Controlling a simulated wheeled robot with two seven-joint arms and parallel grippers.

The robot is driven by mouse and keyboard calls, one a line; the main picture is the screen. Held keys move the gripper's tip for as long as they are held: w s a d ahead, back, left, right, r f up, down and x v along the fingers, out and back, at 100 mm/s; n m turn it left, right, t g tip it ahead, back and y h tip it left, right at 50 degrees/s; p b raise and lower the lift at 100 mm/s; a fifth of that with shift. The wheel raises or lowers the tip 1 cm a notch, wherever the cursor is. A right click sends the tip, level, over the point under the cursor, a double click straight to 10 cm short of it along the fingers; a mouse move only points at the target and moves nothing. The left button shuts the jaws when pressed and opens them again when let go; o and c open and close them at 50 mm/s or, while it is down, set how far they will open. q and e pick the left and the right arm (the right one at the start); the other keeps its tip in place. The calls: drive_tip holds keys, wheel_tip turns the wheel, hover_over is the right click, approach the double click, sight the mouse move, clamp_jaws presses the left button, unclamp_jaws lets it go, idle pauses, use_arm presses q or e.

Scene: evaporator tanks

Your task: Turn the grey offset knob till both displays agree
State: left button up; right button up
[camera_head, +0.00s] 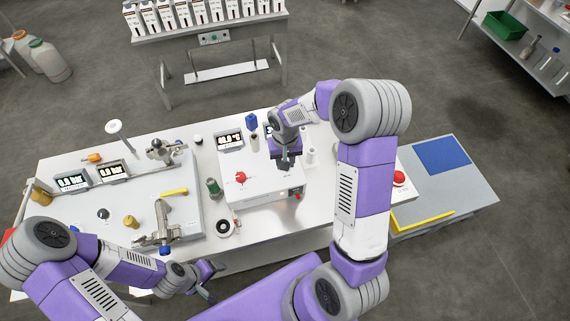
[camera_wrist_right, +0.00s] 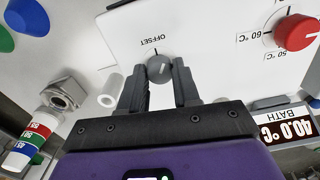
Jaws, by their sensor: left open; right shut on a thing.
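The grey offset knob (camera_wrist_right: 159,69) is on a white panel marked OFFSET, in the right wrist view. My right gripper (camera_wrist_right: 160,84) is shut on it, one finger on each side. In the head view this gripper (camera_head: 286,163) hides the knob above the white box (camera_head: 262,188). The BATH display (camera_wrist_right: 287,128) reads 40.0 °C, upside down in the wrist view. In the head view one display (camera_head: 230,140) stands at the box's back left, its digits too small to read surely. My left gripper (camera_head: 210,278) is open and empty by the bench front.
A red knob (camera_wrist_right: 297,33) with a temperature scale is on the same panel; it also shows in the head view (camera_head: 241,177). A red button (camera_head: 399,179) is at the right.

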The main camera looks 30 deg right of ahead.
drive_tip(key=m+b, duration=0.1)
drive_tip(key=m, duration=0.2)
drive_tip(key=shift+m, duration=0.3)
drive_tip(key=shift+m+b, duration=0.45)
drive_tip(key=shift+m, duration=1.35)
drive_tip(key=o, duration=1.1)
drive_tip(key=shift+c, duration=0.2)
wheel_tip(320, 180, up, 8)
drive_tip(key=shift+f+p, duration=0.15)
drive_tip(key=shift+p, duration=0.15)
